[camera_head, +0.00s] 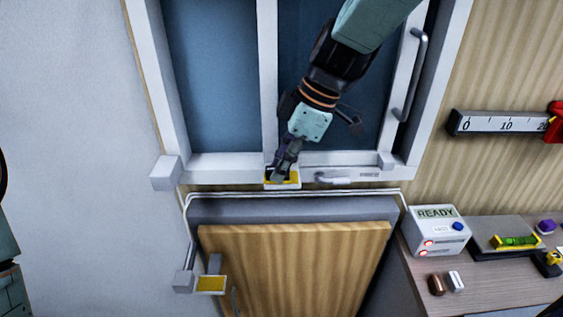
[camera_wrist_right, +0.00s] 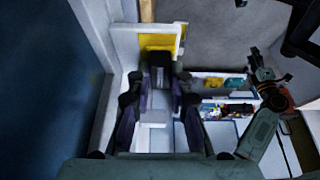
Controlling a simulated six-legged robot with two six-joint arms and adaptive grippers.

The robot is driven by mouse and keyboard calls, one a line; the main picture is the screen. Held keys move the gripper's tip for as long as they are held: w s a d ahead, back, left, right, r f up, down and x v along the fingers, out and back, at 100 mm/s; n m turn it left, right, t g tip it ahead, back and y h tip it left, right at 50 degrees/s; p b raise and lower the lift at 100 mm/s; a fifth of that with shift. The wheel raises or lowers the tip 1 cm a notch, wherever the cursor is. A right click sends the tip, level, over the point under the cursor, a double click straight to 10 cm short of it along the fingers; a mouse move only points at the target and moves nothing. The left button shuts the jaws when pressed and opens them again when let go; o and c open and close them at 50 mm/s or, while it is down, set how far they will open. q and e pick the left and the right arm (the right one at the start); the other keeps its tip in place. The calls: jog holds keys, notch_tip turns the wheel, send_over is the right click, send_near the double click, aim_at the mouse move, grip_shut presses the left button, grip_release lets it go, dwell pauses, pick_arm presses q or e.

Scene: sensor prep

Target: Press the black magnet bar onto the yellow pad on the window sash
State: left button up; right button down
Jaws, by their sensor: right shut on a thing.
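The yellow pad (camera_head: 293,178) sits on a white mount at the bottom rail of the window sash (camera_head: 224,167). My right gripper (camera_head: 279,170) reaches down to it and covers part of the pad. In the right wrist view, the right gripper (camera_wrist_right: 160,95) is shut on the black magnet bar (camera_wrist_right: 159,74). The bar stands in front of the yellow pad (camera_wrist_right: 158,43) and overlaps its lower part. I cannot tell whether they touch. An arm of mine with its gripper (camera_wrist_right: 264,85) shows at the right of the wrist view; its jaws are unclear.
A second yellow pad (camera_head: 210,284) is on a bracket beside the wooden cabinet door (camera_head: 295,270). A white READY box (camera_head: 437,231) and a level (camera_head: 516,241) stand on the right bench. A cable (camera_head: 300,194) runs under the window. A window handle (camera_head: 335,179) is right of the gripper.

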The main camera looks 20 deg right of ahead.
jog(key=shift+s+f, duration=0.25)
dwell(0.3)
jog(key=c, duration=1.1)
grip_release()
jog(key=shift+w+r, duration=0.15)
jog(key=shift+w, duration=0.05)
jog(key=shift+c, duration=0.2)
jog(key=o, duration=0.5)
jog(key=shift+w+r, duration=0.1)
jog(key=shift+r, duration=0.05)
jog(key=shift+r+p, duration=2.45)
jog(key=shift+r, duration=1.05)
